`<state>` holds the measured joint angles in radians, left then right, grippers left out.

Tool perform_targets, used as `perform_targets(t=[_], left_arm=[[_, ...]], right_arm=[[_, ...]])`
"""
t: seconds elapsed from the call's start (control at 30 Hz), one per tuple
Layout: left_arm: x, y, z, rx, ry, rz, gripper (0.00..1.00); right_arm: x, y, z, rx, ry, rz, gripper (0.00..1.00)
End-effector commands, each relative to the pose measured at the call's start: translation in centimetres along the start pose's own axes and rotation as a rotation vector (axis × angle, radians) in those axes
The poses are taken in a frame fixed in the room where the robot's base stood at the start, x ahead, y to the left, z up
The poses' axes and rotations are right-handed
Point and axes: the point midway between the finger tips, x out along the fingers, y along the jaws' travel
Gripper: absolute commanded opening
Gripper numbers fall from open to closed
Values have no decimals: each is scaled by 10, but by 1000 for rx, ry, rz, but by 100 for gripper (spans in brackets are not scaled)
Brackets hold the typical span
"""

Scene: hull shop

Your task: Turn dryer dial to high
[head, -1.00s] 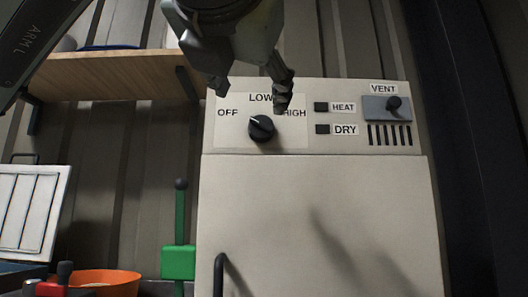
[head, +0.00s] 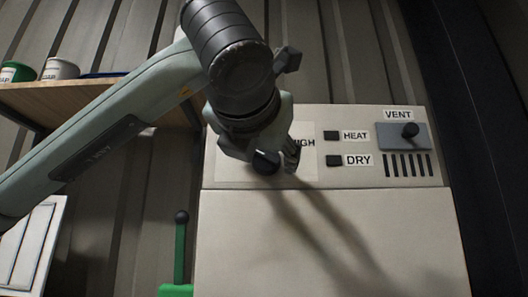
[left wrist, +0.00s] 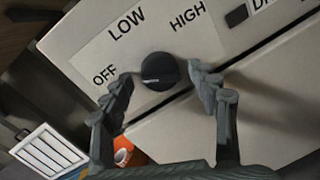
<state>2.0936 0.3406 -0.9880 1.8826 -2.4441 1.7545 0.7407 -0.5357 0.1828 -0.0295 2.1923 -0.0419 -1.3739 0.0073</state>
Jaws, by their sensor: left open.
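The black dryer dial (head: 265,163) is on the cream dryer's top panel, partly hidden by my gripper in the head view. In the left wrist view the dial (left wrist: 160,68) shows a pale mark on the side toward OFF. The OFF, LOW and HIGH labels lie around it; HIGH is at the upper right. My left gripper (head: 264,155) is open at the panel. In the left wrist view its fingers (left wrist: 160,74) stand on both sides of the dial, with small gaps apparent. My right gripper is not in view.
A wooden shelf (head: 60,97) with pots is at the left. A green-handled lever (head: 181,250) stands beside the dryer, and an orange bowl (left wrist: 124,156) is lower left.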

Motion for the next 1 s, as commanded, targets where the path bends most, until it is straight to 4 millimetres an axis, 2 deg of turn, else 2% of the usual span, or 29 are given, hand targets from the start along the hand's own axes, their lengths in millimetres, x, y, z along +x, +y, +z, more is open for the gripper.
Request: perform_targets(t=[0.13, 0.17, 0.53, 0.87, 1.0], left_arm=[[0, 0, 0, 0, 0, 0, 60], [0, 0, 0, 0, 0, 0, 57], [0, 0, 0, -1, 0, 1, 12], [0, 1, 0, 44, 5, 0, 11], [0, 2, 0, 115, 13, -1, 11]], right_arm=[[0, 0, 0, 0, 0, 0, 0], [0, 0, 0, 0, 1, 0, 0], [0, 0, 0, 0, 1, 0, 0], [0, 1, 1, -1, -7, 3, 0], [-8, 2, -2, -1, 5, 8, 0]])
